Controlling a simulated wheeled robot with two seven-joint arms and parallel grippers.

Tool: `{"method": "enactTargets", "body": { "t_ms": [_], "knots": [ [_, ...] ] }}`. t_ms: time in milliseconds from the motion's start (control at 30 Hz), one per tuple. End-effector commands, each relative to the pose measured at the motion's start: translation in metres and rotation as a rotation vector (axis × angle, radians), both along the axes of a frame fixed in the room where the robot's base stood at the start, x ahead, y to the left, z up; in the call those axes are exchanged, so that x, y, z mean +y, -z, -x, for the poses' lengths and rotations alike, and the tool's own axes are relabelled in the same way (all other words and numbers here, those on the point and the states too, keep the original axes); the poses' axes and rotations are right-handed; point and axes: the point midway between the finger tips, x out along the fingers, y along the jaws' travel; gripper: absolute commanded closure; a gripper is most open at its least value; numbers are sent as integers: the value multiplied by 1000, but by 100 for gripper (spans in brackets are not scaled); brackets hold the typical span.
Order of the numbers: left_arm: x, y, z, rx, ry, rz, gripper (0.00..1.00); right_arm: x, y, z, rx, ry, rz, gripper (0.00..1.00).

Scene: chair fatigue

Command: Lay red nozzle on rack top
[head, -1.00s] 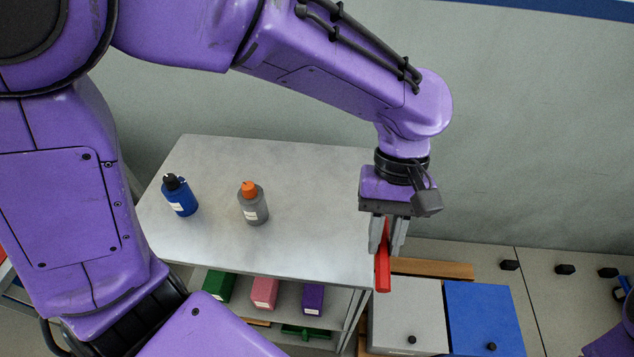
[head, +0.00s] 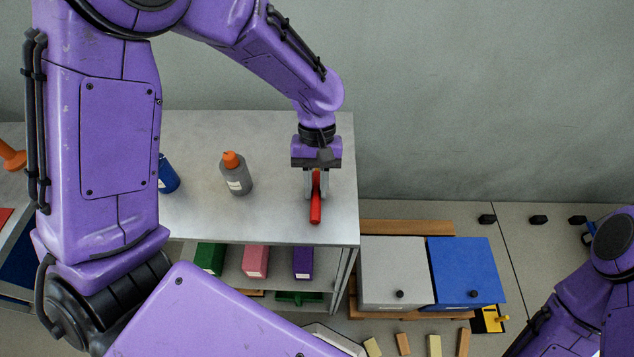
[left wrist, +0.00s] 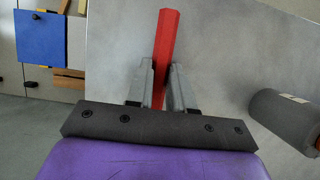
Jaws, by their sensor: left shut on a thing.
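The red nozzle (head: 316,208) is a slim red bar between the fingers of my left gripper (head: 317,190), which is shut on it. In the head view they are over the right part of the grey rack top (head: 270,222). I cannot tell whether the nozzle touches the surface. In the left wrist view the nozzle (left wrist: 165,50) sticks out beyond the fingertips (left wrist: 160,85) over the grey top. My right arm shows at the lower right of the head view, but its gripper is out of view.
A grey bottle with an orange cap (head: 237,177) and a blue bottle (head: 168,178) stand left on the rack top. Green, pink (head: 256,261) and purple boxes sit on the shelf below. A grey box (head: 394,275) and a blue box (head: 464,272) stand right of the rack.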

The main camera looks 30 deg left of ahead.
Motion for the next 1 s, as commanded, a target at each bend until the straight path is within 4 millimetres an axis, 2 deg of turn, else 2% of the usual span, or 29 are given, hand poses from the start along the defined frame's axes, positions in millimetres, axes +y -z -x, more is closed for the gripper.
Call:
{"method": "enactTargets", "body": {
  "t_ms": [300,333,400,733,867,1000],
  "knots": [
    [0,2,0,-1,1,0,100,0,-2,0,-1,0,1,57],
    [0,3,0,-2,1,-1,72,0,-2,0,-1,0,1,57],
    [0,3,0,-2,1,0,53,0,-1,0,-1,0,1,57],
    [0,0,-1,-3,1,0,53,0,2,0,-1,0,1,57],
    [3,-22,-9,-7,1,0,53,0,0,0,0,0,0,57],
    [10,-58,-22,-8,1,1,53,0,-2,0,0,0,0,57]
  ]
}}
